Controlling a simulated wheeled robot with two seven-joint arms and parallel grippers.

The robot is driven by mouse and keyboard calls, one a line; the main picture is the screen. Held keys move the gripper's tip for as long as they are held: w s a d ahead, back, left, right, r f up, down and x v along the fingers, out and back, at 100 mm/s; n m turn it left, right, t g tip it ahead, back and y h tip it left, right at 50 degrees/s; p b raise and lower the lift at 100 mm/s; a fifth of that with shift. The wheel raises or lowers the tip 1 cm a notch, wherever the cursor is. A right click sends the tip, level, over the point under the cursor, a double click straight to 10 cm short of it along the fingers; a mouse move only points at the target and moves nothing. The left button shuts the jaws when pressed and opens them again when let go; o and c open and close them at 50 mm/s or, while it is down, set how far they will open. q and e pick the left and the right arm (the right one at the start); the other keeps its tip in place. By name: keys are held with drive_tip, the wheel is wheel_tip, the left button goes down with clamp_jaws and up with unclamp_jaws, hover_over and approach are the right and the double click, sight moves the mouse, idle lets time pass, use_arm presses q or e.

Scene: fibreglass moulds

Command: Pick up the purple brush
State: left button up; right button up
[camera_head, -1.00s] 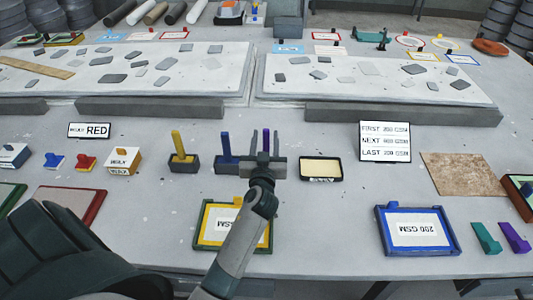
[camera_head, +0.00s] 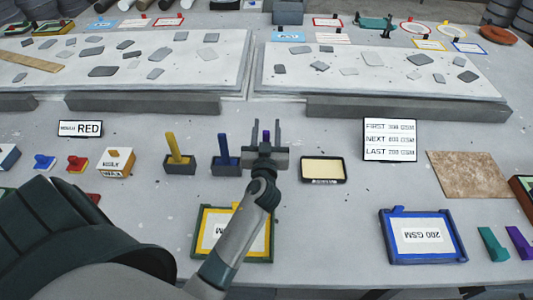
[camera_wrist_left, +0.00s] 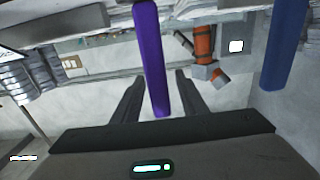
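The purple brush (camera_head: 266,138) stands upright in the row of brushes, mostly hidden behind my left gripper. My left gripper (camera_head: 266,130) is open, with one finger on each side of the brush as seen in the head view. In the left wrist view, the long purple handle (camera_wrist_left: 152,55) runs down between the two dark, spread fingers of my left gripper (camera_wrist_left: 157,85). Clear gaps show on both sides of the handle, so the fingers do not grip it. The holder under the purple brush is hidden. My right gripper is in neither view now.
A blue brush (camera_head: 221,148) and a yellow brush (camera_head: 178,148) stand in dark holders to the left. A shallow black tray (camera_head: 344,171) sits close on the right. A yellow-and-green frame (camera_head: 200,235) lies under my forearm. Bare table shows right of the tray.

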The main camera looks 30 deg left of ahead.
use_arm(q)
drive_tip(key=shift+w+f, duration=0.1)
drive_tip(key=c, duration=0.7)
clamp_jaws()
wheel_tip(320, 180, up, 10)
drive_tip(key=shift+b, duration=0.4)
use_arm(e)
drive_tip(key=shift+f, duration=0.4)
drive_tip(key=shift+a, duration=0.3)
